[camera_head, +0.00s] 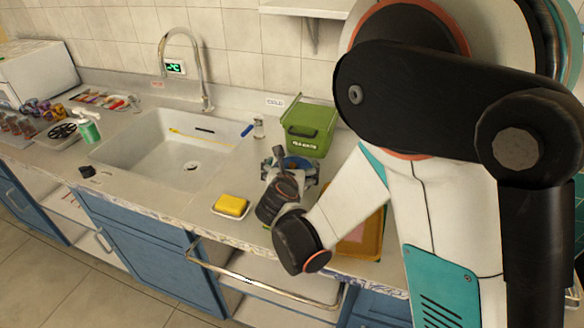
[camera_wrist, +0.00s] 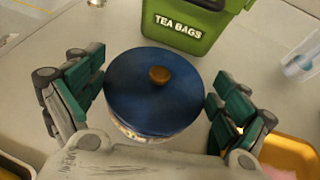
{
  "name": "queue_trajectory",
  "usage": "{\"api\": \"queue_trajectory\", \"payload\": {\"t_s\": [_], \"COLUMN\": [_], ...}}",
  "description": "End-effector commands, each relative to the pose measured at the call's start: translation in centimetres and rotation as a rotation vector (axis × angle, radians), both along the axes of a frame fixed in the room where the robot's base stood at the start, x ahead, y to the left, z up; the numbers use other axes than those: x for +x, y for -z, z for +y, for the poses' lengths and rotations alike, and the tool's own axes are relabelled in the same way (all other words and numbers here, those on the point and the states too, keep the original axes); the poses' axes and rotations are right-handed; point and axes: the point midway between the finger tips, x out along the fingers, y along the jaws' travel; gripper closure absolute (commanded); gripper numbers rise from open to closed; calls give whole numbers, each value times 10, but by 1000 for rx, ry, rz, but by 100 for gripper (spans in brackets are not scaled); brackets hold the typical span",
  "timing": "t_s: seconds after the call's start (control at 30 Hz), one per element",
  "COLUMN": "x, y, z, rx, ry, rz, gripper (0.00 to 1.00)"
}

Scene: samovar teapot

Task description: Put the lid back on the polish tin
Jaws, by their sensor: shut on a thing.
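The round blue lid (camera_wrist: 150,95) with a small brown knob (camera_wrist: 159,75) lies between the fingers of my gripper (camera_wrist: 155,100) in the wrist view. My gripper is shut on the lid, one teal-padded finger on each side. A pale, patterned wall, likely the polish tin (camera_wrist: 140,134), shows just below the lid's near edge. I cannot tell whether the lid is seated on it or held slightly above. In the head view, my gripper (camera_head: 290,172) is low over the counter, and part of the blue lid (camera_head: 298,162) shows beyond it. The tin is mostly hidden there.
A green tea bags box (camera_head: 308,128) stands close behind my gripper. A yellow sponge (camera_head: 231,205) lies on a dish to the left, near the counter's front edge. The sink (camera_head: 180,145) is farther left. An orange tray (camera_head: 366,240) is close on the right.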

Motion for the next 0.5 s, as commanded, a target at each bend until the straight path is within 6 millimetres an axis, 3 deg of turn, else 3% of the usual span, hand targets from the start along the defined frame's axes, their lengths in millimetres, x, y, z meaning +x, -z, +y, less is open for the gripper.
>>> {"api": "queue_trajectory", "payload": {"t_s": [0.13,0.17,0.2,0.5], "x": [0,0,0,0], "y": [0,0,0,0], "z": [0,0,0,0], "rx": [0,0,0,0], "ry": [0,0,0,0], "rz": [0,0,0,0], "gripper": [26,4,0,0]}}
